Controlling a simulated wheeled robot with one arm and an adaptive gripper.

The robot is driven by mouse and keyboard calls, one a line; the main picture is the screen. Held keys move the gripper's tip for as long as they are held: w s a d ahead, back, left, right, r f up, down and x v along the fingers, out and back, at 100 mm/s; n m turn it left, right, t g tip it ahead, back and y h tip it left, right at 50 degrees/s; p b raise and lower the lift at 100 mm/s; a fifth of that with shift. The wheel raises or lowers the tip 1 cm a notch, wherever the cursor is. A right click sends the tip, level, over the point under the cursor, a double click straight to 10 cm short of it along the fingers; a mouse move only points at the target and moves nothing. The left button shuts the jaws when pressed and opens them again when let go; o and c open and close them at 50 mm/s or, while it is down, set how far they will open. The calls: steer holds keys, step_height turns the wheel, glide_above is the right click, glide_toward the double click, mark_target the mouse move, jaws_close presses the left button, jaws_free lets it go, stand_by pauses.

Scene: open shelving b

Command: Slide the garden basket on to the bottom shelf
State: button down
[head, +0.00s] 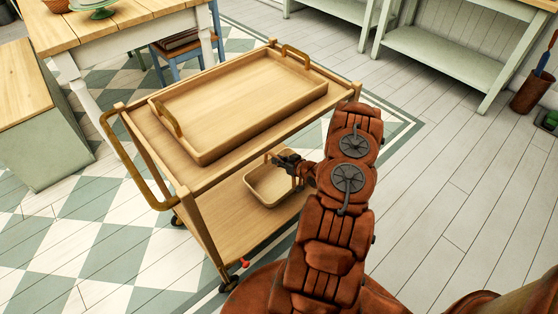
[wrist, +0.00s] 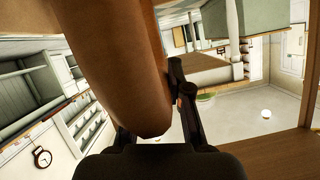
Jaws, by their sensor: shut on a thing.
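The garden basket (head: 268,196) is a small, light tan, open container in the head view, at the bottom shelf (head: 222,222) of the wooden trolley. My gripper (head: 292,164) reaches in from the right under the upper deck and is shut on the basket's right rim. Whether the basket's base rests on the shelf or hovers just above it, I cannot tell. In the wrist view, the basket's brown wall (wrist: 110,60) fills the left centre, close to the dark fingers. The upper deck hides part of the basket's far side.
A wooden tray (head: 240,105) with brass handles sits on the trolley's upper deck, above the basket. A trolley leg (head: 205,240) stands at the near left corner. A table (head: 110,35) stands behind left. The floor (head: 440,170) right of the trolley is clear.

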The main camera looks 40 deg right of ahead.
steer(key=c, duration=1)
jaws_free()
steer(key=v, duration=1.2)
steer(key=shift+f, duration=0.1)
